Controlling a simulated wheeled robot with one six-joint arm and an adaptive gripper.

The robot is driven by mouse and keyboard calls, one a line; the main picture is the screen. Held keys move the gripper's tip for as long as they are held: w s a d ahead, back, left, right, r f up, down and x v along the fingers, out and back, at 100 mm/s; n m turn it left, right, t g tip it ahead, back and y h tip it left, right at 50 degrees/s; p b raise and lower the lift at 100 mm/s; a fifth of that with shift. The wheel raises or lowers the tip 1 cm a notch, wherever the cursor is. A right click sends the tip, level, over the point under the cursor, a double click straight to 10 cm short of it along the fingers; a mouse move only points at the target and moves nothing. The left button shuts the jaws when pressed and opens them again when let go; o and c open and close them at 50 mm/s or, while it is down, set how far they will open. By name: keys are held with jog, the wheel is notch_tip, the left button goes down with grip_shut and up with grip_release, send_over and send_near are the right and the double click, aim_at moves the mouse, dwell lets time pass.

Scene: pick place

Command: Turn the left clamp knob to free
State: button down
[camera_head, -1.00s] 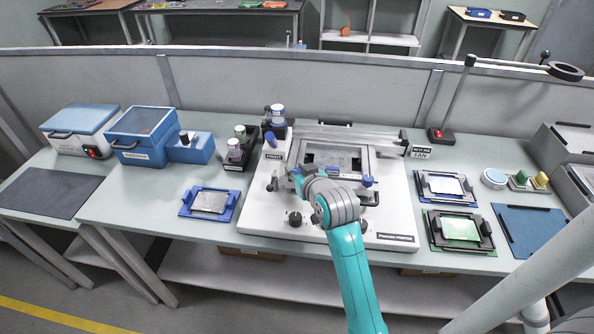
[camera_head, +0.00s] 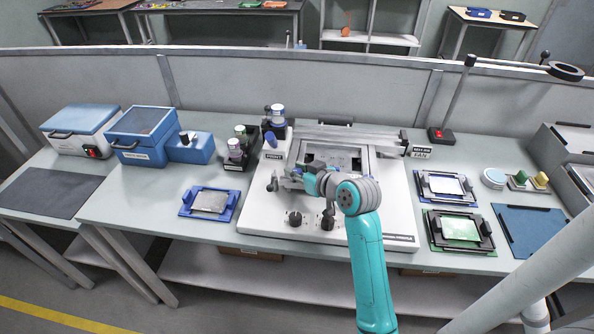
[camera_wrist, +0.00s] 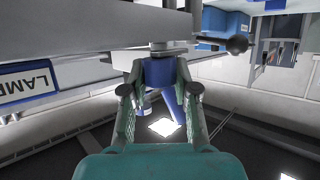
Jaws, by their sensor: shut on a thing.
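The stencil printer (camera_head: 262,222) is a white-based machine in the middle of the bench, with a grey frame on top. My gripper (camera_head: 292,180) is at the left front of that frame. In the wrist view my gripper (camera_wrist: 160,76) has its two fingers on either side of a blue knob (camera_wrist: 159,71), closed on it. The knob sits on a short metal shaft. In the head view my gripper and arm hide this knob. My arm also covers the right front part of the frame.
Two dark knobs (camera_head: 295,218) stand on the printer's front. A blue tray (camera_head: 187,202) lies to the left, and fixtures with boards (camera_head: 434,228) lie to the right. The front bench strip is narrow.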

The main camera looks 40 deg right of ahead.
jog(key=c, duration=0.9)
grip_release()
jog(key=shift+o, duration=0.2)
jog(key=v, duration=1.2)
